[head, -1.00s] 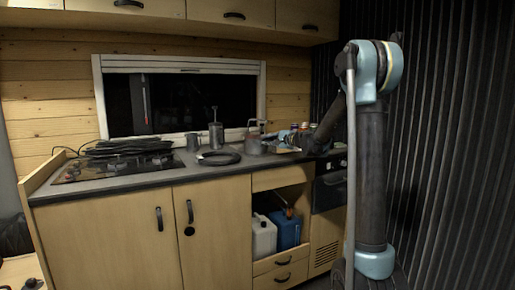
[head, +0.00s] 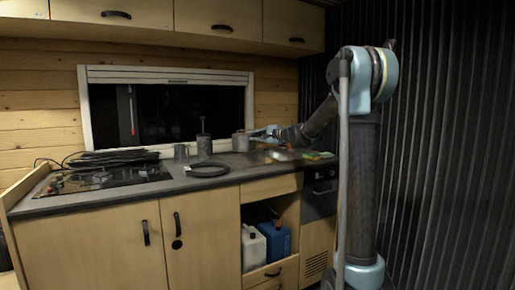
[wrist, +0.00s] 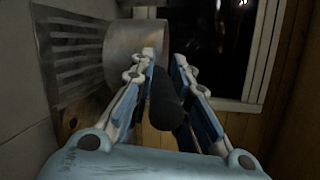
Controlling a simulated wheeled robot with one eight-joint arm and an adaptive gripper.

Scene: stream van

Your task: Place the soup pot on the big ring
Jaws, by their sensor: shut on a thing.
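The soup pot (head: 239,143) is a grey metal cylinder near the back of the counter, below the window's right end. My gripper (head: 268,134) is at its right side. In the wrist view the pot's metal side (wrist: 135,50) shows beyond the fingers, and my gripper (wrist: 168,72) is shut on its dark handle (wrist: 165,100). The pot appears held a little above the counter. The black hob (head: 120,182) is at the counter's left end, with several burners. I cannot tell clearly which is the big ring.
A black cable coil (head: 112,157) lies along the hob's back edge. A grey mug (head: 181,152), a canister with a plunger (head: 204,146) and a flat black pan (head: 207,169) stand between hob and pot. Loose items (head: 284,155) lie right of the pot.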

